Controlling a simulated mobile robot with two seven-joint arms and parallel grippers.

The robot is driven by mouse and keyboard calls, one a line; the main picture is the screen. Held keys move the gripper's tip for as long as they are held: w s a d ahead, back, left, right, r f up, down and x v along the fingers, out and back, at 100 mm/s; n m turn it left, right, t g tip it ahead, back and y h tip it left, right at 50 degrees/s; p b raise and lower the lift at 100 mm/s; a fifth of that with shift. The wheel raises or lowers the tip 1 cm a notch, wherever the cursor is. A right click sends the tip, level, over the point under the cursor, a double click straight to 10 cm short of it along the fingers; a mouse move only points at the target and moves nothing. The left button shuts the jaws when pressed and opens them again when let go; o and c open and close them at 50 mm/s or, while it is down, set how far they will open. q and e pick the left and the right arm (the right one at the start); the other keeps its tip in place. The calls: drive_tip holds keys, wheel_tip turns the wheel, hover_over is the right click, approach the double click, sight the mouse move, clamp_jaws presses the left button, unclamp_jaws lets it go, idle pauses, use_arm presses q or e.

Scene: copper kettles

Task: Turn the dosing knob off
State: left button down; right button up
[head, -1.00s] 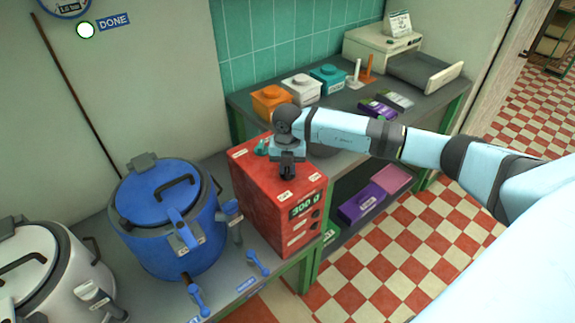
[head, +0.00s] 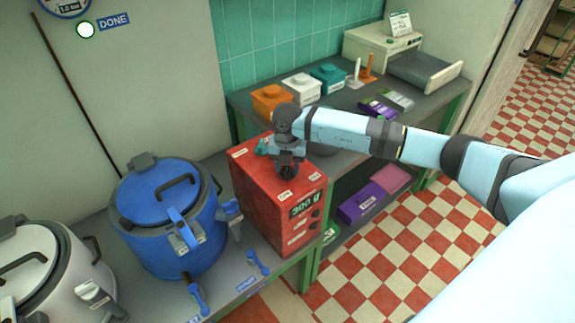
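The red dosing box (head: 259,203) stands at the right end of the kettle counter. Its front display (head: 302,204) reads "300 g", with small dark round parts beside it. Small pale labels lie on its top. My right gripper (head: 287,170) points down onto the top of the box, among the labels. A dark round part, likely the dosing knob (head: 290,173), shows at its fingertips. The fingers and the knob are both dark and overlap, so I cannot tell whether they grip it. My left gripper is not in view.
A blue kettle (head: 152,240) and a white kettle (head: 55,280) stand to the left, with blue levers (head: 257,263) in front. Behind are orange (head: 270,100), white and teal boxes on a bench. A lit "DONE" lamp (head: 86,30) is on the wall.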

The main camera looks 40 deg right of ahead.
wheel_tip(320, 180, up, 14)
drive_tip(key=b, duration=0.1)
idle(0.5)
drive_tip(key=shift+f, duration=0.15)
